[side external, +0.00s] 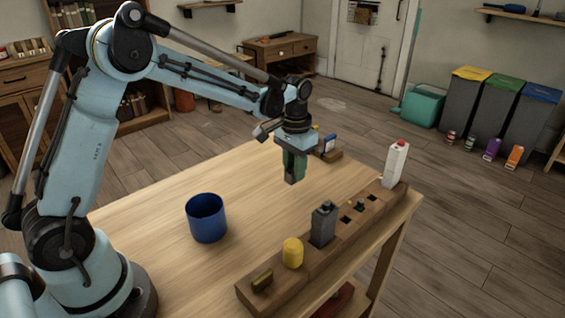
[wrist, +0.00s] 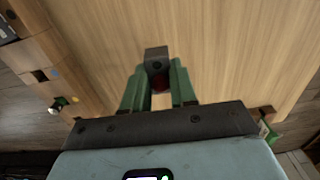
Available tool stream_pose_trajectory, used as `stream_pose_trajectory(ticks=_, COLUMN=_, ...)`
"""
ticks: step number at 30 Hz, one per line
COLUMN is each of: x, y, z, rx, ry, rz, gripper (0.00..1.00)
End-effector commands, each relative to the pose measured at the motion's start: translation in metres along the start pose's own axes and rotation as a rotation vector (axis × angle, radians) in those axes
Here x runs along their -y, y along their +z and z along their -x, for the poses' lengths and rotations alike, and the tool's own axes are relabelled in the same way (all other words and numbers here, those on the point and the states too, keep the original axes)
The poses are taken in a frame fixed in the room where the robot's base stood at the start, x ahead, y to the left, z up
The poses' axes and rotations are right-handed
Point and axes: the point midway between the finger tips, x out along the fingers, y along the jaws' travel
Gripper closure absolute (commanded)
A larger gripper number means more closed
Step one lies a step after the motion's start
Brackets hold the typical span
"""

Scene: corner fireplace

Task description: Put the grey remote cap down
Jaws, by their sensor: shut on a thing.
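My gripper (side external: 293,168) has green fingers and hangs over the far part of the wooden table (side external: 165,215), pointing down. In the wrist view my gripper (wrist: 157,88) is shut on a small grey block-like piece, which I take to be the grey remote cap (wrist: 156,54). The cap sticks out past the fingertips and has a dark round spot on its face. Something red shows between the fingers just behind it. In the side view the cap (side external: 293,179) is mostly hidden by the fingers. It appears to be above the tabletop, but the exact gap is unclear.
A wooden rack (side external: 325,262) with square holes runs along the table's right edge. It holds a yellow piece (side external: 292,252), a grey container (side external: 322,225) and a white bottle (side external: 396,163). A blue cup (side external: 206,218) stands on the table. The middle of the table is clear.

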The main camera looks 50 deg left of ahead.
Motion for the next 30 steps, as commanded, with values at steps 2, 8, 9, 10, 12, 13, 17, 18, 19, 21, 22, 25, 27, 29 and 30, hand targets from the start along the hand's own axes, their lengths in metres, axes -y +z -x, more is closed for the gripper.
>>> stream_pose_trajectory(ticks=2, x=0.001, y=-0.001, z=-0.009, rx=0.0, ry=0.0, rz=0.0, gripper=0.98)
stream_pose_trajectory(ticks=8, x=0.0, y=0.0, z=-0.035, rx=0.0, ry=0.0, rz=0.0, gripper=0.98)
stream_pose_trajectory(ticks=9, x=0.0, y=0.0, z=-0.037, rx=0.0, ry=0.0, rz=0.0, gripper=0.98)
stream_pose_trajectory(ticks=10, x=0.0, y=0.0, z=-0.039, rx=0.0, ry=0.0, rz=0.0, gripper=0.98)
stream_pose_trajectory(ticks=12, x=0.0, y=0.0, z=-0.039, rx=0.0, ry=0.0, rz=0.0, gripper=0.98)
stream_pose_trajectory(ticks=13, x=0.0, y=0.0, z=-0.039, rx=0.0, ry=0.0, rz=0.0, gripper=0.98)
stream_pose_trajectory(ticks=17, x=0.0, y=0.0, z=-0.039, rx=0.0, ry=0.0, rz=0.0, gripper=0.98)
stream_pose_trajectory(ticks=18, x=0.0, y=0.0, z=-0.039, rx=0.0, ry=0.0, rz=0.0, gripper=0.98)
stream_pose_trajectory(ticks=19, x=0.0, y=0.0, z=-0.04, rx=0.0, ry=0.0, rz=0.0, gripper=0.98)
stream_pose_trajectory(ticks=21, x=0.0, y=0.0, z=-0.042, rx=0.0, ry=0.0, rz=0.0, gripper=0.98)
stream_pose_trajectory(ticks=22, x=0.0, y=0.0, z=-0.043, rx=0.0, ry=0.0, rz=0.0, gripper=0.98)
stream_pose_trajectory(ticks=25, x=0.0, y=0.0, z=-0.042, rx=0.0, ry=0.0, rz=0.0, gripper=0.58)
stream_pose_trajectory(ticks=27, x=0.0, y=0.0, z=-0.042, rx=0.0, ry=0.0, rz=0.0, gripper=0.48)
stream_pose_trajectory(ticks=29, x=0.0, y=0.0, z=-0.042, rx=0.0, ry=0.0, rz=0.0, gripper=0.48)
stream_pose_trajectory(ticks=30, x=0.0, y=0.0, z=-0.042, rx=0.0, ry=0.0, rz=0.0, gripper=0.48)
